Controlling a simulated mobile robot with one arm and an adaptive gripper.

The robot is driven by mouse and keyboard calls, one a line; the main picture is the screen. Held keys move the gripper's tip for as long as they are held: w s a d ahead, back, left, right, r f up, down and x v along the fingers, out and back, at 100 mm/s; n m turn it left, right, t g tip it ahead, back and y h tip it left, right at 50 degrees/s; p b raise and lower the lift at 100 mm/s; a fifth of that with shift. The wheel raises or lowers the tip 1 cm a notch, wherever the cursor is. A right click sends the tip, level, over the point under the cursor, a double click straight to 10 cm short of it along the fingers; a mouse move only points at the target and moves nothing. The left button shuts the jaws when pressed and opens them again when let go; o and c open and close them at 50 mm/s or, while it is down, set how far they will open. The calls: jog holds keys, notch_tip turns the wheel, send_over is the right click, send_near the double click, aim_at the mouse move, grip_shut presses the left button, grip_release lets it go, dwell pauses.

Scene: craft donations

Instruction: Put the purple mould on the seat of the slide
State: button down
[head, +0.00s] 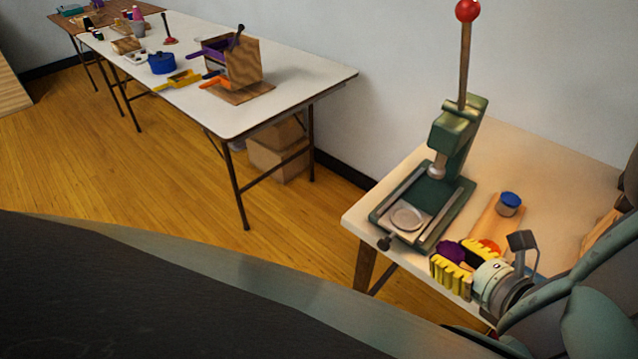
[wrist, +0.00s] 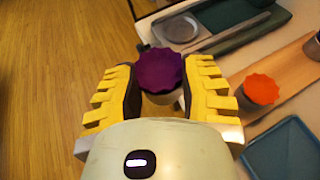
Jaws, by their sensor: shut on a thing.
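The purple mould (wrist: 160,69) has a scalloped purple top and a pale body below. It stands between the yellow-ribbed fingers of my gripper (wrist: 162,88), which is shut on it. In the head view the mould (head: 450,251) shows partly behind the fingers of my gripper (head: 462,261), near the side table's front edge. The green press has a slide (head: 440,213) with a round grey seat (head: 407,217), empty, just beyond the mould. The seat also shows in the wrist view (wrist: 177,28), past the mould. I cannot tell how high the mould is held.
An orange mould (wrist: 261,89) stands on a wooden board (wrist: 285,75), right of my gripper. A blue-topped mould (head: 509,203) stands farther back on it. A blue tray (wrist: 285,150) lies close by. The press lever (head: 465,60) rises tall. Floor (wrist: 60,80) lies left of my gripper.

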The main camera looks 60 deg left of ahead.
jog(key=b, duration=0.4)
send_over(409, 223)
jog(key=shift+s+d+f, duration=0.1)
jog(key=shift+d+f, duration=0.2)
jog(key=shift+f, duration=0.3)
jog(key=shift+a+f, duration=0.2)
jog(key=shift+a, duration=0.25)
jog(key=shift+w+d+f, duration=0.1)
jog(key=shift+w+f, duration=0.1)
jog(key=shift+f, duration=1.45)
jog(key=shift+f, duration=0.15)
jog(key=c, duration=0.6)
grip_release()
